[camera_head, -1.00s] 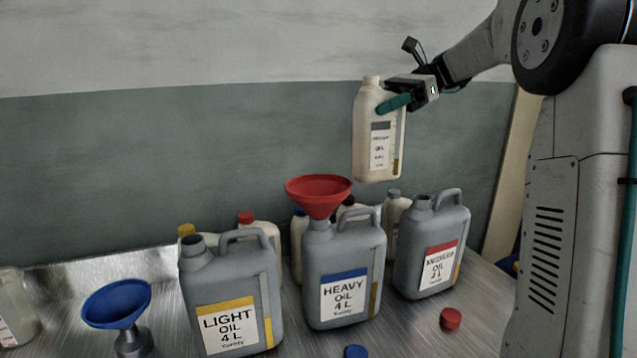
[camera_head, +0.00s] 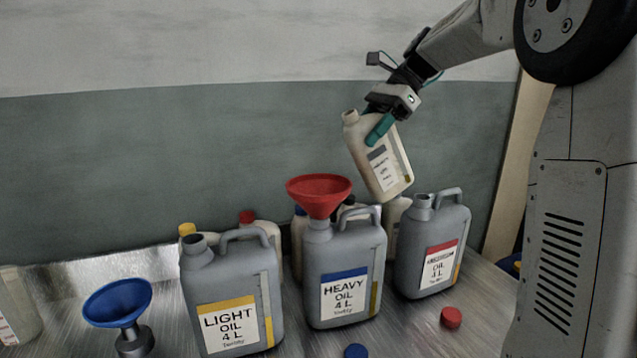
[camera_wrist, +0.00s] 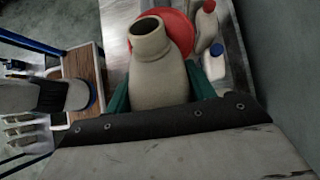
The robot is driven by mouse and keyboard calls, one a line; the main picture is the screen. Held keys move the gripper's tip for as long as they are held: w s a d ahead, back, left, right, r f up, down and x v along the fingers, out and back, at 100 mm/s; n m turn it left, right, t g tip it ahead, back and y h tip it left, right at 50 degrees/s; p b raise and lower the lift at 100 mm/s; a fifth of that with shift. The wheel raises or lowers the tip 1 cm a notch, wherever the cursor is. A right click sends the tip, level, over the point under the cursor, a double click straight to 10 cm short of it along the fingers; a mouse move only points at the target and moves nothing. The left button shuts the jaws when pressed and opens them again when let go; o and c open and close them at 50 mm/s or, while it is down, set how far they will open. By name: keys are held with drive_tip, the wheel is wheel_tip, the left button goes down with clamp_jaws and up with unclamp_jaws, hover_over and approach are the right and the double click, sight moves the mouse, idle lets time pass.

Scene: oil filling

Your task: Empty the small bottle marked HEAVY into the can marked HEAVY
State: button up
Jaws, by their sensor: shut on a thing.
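My gripper (camera_head: 380,125) is shut on a small cream bottle (camera_head: 385,172); its label is too small to read surely. The bottle is uncapped and tilted, its mouth toward the left, above and right of the red funnel (camera_head: 318,192). The red funnel sits in the neck of the grey can marked HEAVY (camera_head: 325,262), which has a blue band on its label. In the wrist view the bottle's open neck (camera_wrist: 150,35) points away from my gripper (camera_wrist: 150,95), with the red funnel (camera_wrist: 181,32) partly hidden behind it. No oil stream shows.
A grey LIGHT can (camera_head: 215,280) stands left of the HEAVY can, and a red-labelled grey can (camera_head: 425,270) stands right. Small capped bottles stand behind them. A blue funnel (camera_head: 118,303) is at the left. A red cap (camera_head: 451,317) and blue cap (camera_head: 356,351) lie in front.

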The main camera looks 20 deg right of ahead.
sight(348, 145)
drive_tip(key=shift+a+f+h, duration=0.35)
drive_tip(key=shift+f+h, duration=0.15)
drive_tip(key=shift+f, duration=0.1)
drive_tip(key=shift+a+f+h, duration=0.3)
drive_tip(key=shift+f+h, duration=0.2)
drive_tip(key=shift+f, duration=0.05)
drive_tip(key=shift+r+h, duration=0.2)
drive_tip(key=shift+h, duration=0.6)
drive_tip(key=shift+f+h, duration=1.15)
drive_tip(key=shift+h, duration=0.55)
drive_tip(key=shift+a+r+h, duration=0.1)
drive_tip(key=shift+r+h, duration=0.4)
drive_tip(key=shift+h, duration=0.4)
drive_tip(key=shift+w+a+r+h, duration=0.1)
drive_tip(key=shift+a+r+h, duration=0.15)
drive_tip(key=shift+a+h, duration=0.2)
drive_tip(key=shift+a+r+h, duration=0.2)
drive_tip(key=shift+a+h, duration=0.15)
drive_tip(key=shift+a, duration=0.1)
drive_tip(key=shift+a+f+h, duration=0.25)
drive_tip(key=shift+f+h, duration=0.1)
drive_tip(key=shift+h, duration=0.55)
drive_tip(key=shift+a+f+h, duration=0.2)
drive_tip(key=shift+f+h, duration=0.15)
drive_tip(key=shift+h, duration=0.55)
